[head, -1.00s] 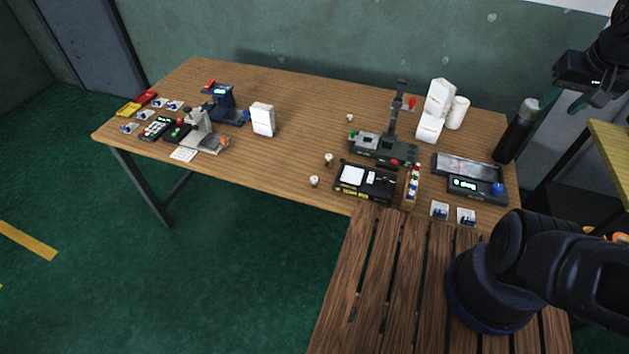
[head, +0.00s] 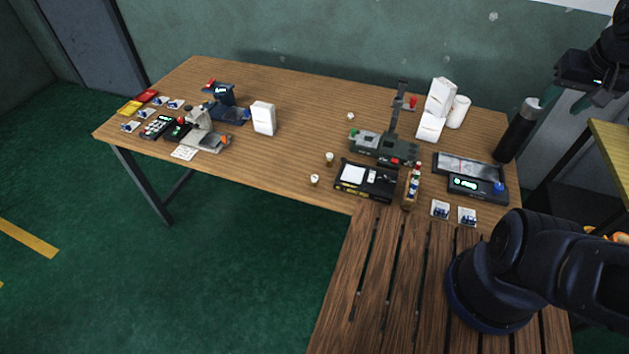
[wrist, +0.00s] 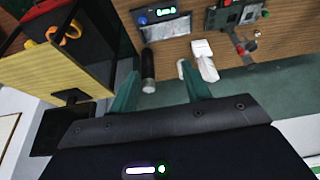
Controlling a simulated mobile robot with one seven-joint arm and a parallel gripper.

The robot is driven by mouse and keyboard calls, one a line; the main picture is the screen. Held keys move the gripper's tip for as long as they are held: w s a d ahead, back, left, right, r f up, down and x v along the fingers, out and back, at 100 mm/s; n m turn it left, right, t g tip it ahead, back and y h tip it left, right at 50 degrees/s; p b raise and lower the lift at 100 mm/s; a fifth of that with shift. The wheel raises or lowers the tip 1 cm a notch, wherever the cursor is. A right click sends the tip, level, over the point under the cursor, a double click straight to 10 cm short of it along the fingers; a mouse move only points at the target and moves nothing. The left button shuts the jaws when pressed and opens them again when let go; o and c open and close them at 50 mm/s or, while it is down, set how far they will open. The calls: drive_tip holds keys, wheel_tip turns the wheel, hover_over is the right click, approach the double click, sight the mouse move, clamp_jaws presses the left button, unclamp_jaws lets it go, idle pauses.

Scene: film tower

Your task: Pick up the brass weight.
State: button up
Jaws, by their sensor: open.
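I cannot pick out a brass weight for certain in either view. Small pale-topped pieces (head: 329,158) stand near the middle front of the wooden table, too small to identify. A scale with a lit green display (head: 477,187) sits at the table's right end; it also shows at the top of the wrist view (wrist: 157,16). My gripper (head: 564,101) is raised at the upper right, beyond the table's right end. In the wrist view, its two teal fingers (wrist: 158,75) are spread apart with nothing held between them.
A black bottle (head: 516,131) stands at the table's right end, near my gripper. White boxes (head: 436,110) and a green-grey device with a post (head: 385,147) stand nearby. A yellow-topped shelf (wrist: 50,60) is beside the table. The table's middle (head: 290,85) is mostly clear.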

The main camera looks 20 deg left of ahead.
drive_tip(key=w+a+f+n+g+y, duration=0.1)
drive_tip(key=w+a+f+n+g, duration=0.2)
drive_tip(key=w+a, duration=0.8)
drive_tip(key=w+a+f+n, duration=0.15)
drive_tip(key=a+f, duration=0.25)
drive_tip(key=a, duration=0.4)
drive_tip(key=w+a+f+n, duration=0.1)
drive_tip(key=a+f+n, duration=0.25)
drive_tip(key=a, duration=0.45)
drive_tip(key=n+g+h, duration=0.1)
drive_tip(key=n, duration=0.4)
hover_over(314, 177)
wheel_tip(314, 177, down, 22)
drive_tip(key=f, duration=0.4)
drive_tip(key=shift+w+a+f, duration=0.3)
drive_tip(key=shift+s+d+f, duration=0.15)
drive_tip(key=shift+f, duration=1.3)
drive_tip(key=shift+s+d+f, duration=0.1)
drive_tip(key=shift+d+f, duration=0.05)
drive_tip(key=shift+f, duration=1.25)
